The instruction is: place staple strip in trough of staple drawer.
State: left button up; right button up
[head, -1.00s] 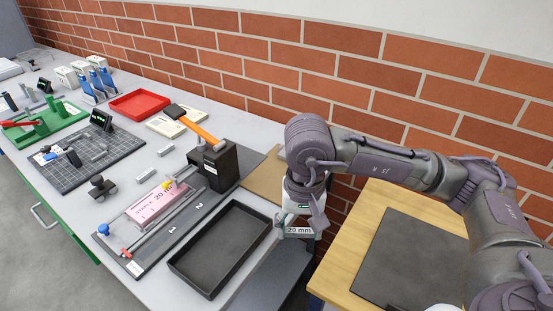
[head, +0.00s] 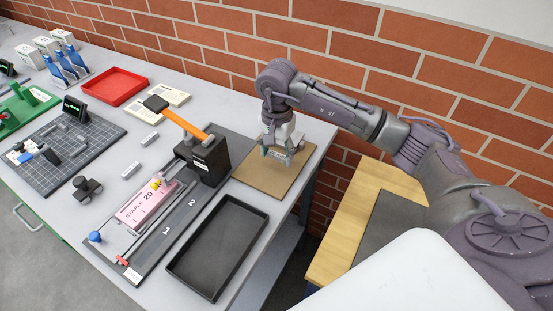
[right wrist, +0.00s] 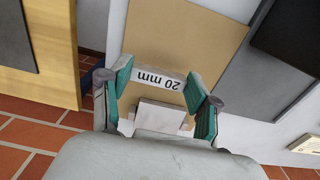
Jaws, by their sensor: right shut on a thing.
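My right gripper (head: 278,150) is shut on a pale strip labelled "20 mm" (right wrist: 160,78), held crosswise between its teal-padded fingers in the right wrist view. I take it to be the staple strip. The gripper is above the brown board (head: 262,185) at the table's right end, right of the stapler. The black stapler (head: 207,162) has an orange lever. A long drawer with metal rails and a pink "STAPLE 20" label (head: 147,205) extends from it toward the front. I cannot make out the inside of its trough. My left gripper is not in view.
A black empty tray (head: 219,247) lies right of the grey base marked 1 and 2. A red tray (head: 114,85), a dark gridded mat (head: 60,165) and small grey blocks lie to the left. A brick wall (head: 300,45) runs behind.

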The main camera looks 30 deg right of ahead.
aim_at(277, 160)
jog(key=shift+f+p, duration=0.4)
jog(key=shift+f, duration=0.4)
notch_tip(277, 160, down, 2)
jog(key=shift+f+p, duration=0.1)
jog(key=shift+p, duration=0.25)
jog(key=shift+f, duration=0.15)
jog(key=shift+f+b, duration=0.2)
jog(key=shift+b, duration=0.15)
jog(key=o, duration=1)
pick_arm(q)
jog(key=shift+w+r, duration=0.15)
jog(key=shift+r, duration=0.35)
pick_arm(e)
jog(key=shift+o, duration=0.3)
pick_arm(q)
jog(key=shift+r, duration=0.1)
pick_arm(e)
jog(key=shift+r, duration=0.15)
